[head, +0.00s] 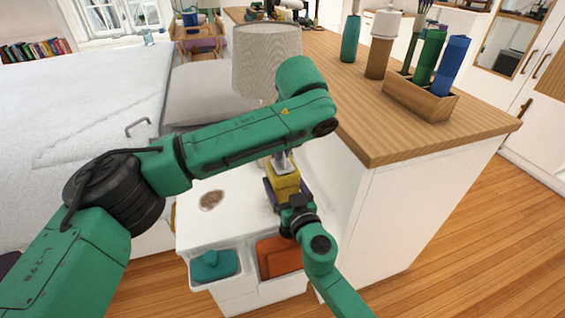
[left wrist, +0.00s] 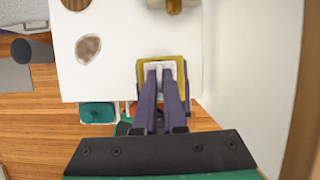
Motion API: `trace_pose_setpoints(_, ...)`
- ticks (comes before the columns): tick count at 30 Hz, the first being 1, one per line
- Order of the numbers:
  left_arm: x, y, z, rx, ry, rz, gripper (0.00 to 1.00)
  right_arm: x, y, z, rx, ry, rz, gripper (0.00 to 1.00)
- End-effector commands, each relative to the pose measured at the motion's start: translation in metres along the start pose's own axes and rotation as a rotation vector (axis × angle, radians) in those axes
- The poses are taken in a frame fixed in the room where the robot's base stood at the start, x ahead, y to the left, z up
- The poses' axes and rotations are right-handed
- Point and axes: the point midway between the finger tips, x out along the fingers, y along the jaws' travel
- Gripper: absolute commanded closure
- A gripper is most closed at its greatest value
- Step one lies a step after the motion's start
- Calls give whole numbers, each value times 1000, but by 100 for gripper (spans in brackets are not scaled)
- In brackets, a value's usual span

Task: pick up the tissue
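The white tissue (head: 283,161) stands up out of a small yellow box (head: 286,180) on the white bedside cabinet. In the left wrist view the tissue (left wrist: 160,66) shows pale inside the yellow rim of the box (left wrist: 142,82). My left gripper (head: 285,189) is at the box, with its dark purple fingers spread apart. In the left wrist view the fingers (left wrist: 160,78) overlap the box and tissue, with a gap between them. I cannot tell whether they touch either. My right gripper is not seen.
A lamp (head: 266,58) stands behind the box, partly hidden by my arm. Teal (head: 214,264) and orange (head: 280,257) items sit in bins at the cabinet's front. A tall wood-topped counter (head: 410,135) walls off the right side; the bed (head: 80,110) is left.

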Motion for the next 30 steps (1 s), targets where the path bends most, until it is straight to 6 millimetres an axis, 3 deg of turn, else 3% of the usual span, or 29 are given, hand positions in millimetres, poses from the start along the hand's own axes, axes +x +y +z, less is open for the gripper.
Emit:
trace_pose_setpoints(11,-6,0,3,-1,-2,-1,100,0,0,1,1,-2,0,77)
trace_pose_setpoints(22,-83,-1,34,-2,-2,-1,100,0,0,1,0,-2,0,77)
trace_pose_setpoints(30,-93,0,38,0,1,1,100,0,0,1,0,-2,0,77)
